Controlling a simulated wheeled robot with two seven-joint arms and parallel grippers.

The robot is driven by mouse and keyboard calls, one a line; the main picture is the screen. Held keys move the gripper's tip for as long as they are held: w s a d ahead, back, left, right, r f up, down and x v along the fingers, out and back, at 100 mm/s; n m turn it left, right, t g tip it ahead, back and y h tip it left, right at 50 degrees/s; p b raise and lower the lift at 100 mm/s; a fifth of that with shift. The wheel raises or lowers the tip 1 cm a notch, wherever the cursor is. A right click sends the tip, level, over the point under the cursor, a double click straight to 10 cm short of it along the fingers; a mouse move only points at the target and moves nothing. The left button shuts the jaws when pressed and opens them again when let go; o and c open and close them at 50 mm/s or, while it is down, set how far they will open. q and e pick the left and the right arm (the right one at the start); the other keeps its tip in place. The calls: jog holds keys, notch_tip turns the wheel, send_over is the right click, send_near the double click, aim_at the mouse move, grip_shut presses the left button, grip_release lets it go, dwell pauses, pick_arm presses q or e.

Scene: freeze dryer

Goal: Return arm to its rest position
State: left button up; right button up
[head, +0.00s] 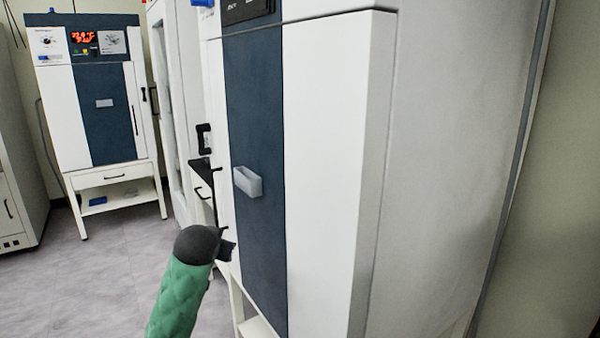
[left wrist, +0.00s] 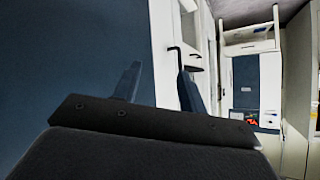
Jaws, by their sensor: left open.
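My left arm, in a green sleeve, rises from the bottom of the head view. Its dark left gripper (head: 227,246) is beside the blue panel of the large white cabinet (head: 335,130), below a small grey door handle (head: 250,183). In the left wrist view, which looks upside down, the two fingers of the left gripper (left wrist: 158,88) stand apart with nothing seen between them. The blue door panel (left wrist: 70,60) fills the left side there. The cabinet door looks shut. My right gripper is not in view.
A second white and blue cabinet (head: 98,95) with a red display stands on a frame at the back left; it also shows in the left wrist view (left wrist: 250,85). A white cabinet with black handles (head: 178,100) stands between. Grey floor (head: 110,270) is clear at left.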

pick_arm(q)
jog(key=s+d+f+g+h+p, duration=0.1)
jog(key=s+f+p, duration=0.4)
jog(key=s, duration=1.1)
jog(key=s+d+f+g+p, duration=0.4)
jog(key=s+f+g+p, duration=0.1)
jog(key=s, duration=1.1)
jog(key=s+d+f+g+h+p, duration=0.1)
jog(key=s+f+p, duration=0.6)
jog(key=s, duration=0.8)
jog(key=shift+s+d+f+g+h+p, duration=0.3)
jog(key=shift+s+d+g+p, duration=0.1)
jog(key=shift+d+g, duration=0.55)
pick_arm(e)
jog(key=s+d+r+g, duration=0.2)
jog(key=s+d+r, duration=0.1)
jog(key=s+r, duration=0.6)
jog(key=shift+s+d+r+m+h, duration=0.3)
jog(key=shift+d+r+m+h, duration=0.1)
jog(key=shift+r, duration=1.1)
pick_arm(q)
jog(key=shift+a+n, duration=0.1)
jog(key=shift+n, duration=0.2)
